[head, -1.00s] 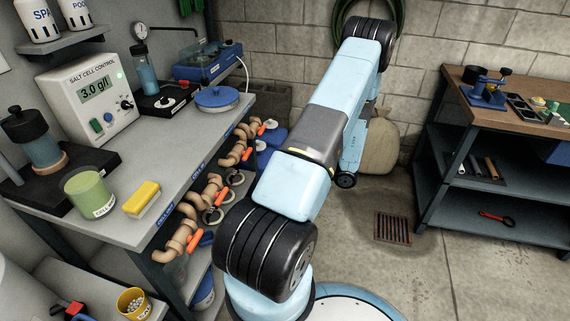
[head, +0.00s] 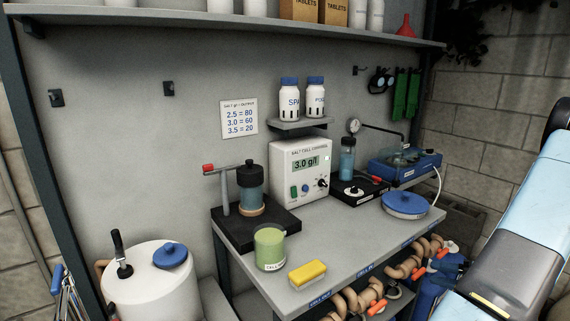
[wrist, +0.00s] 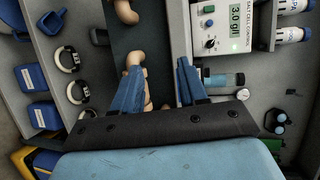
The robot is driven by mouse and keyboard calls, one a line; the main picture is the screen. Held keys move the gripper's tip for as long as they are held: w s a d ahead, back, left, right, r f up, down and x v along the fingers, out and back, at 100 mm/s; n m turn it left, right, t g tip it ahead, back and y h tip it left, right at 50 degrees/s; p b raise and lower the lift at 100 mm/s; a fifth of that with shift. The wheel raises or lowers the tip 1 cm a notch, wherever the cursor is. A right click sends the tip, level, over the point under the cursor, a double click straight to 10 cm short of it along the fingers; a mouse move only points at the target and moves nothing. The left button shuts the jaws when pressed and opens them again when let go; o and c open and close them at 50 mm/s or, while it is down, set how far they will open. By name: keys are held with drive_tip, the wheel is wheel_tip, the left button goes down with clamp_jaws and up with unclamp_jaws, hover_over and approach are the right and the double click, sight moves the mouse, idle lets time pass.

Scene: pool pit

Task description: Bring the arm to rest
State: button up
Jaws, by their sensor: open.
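My gripper (wrist: 158,82) shows in the wrist view with its two blue fingers spread apart and nothing between them. It is outside the head view, where only part of my pale blue arm (head: 530,220) shows at the right edge. In the wrist view the fingers lie over the bench front, with tan pipework (wrist: 133,62) behind and beside them. The salt cell control box (wrist: 222,25), reading 3.0 g/l, is at the top right of that view. It also stands on the bench in the head view (head: 301,175). I cannot tell the gripper's distance from the bench.
The grey bench (head: 335,262) carries a green cup (head: 269,250), a yellow sponge (head: 307,274), a blue-lidded dish (head: 406,204) and a stirrer stand (head: 250,190). Pipes with orange handles (head: 377,307) run along its front. A white tank (head: 155,285) stands at left.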

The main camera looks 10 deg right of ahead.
drive_tip(key=w+a+r+n+g+h, duration=0.3)
drive_tip(key=a+r+n+g, duration=0.5)
drive_tip(key=a+r, duration=1.05)
drive_tip(key=s+a+r+n+t+h, duration=0.1)
drive_tip(key=s+a+r+t+h, duration=0.1)
drive_tip(key=s+a+r+h, duration=0.6)
drive_tip(key=s+a+r, duration=0.4)
drive_tip(key=a+r, duration=0.1)
drive_tip(key=a, duration=0.2)
drive_tip(key=shift+a+r+n, duration=0.15)
drive_tip(key=shift+n, duration=0.15)
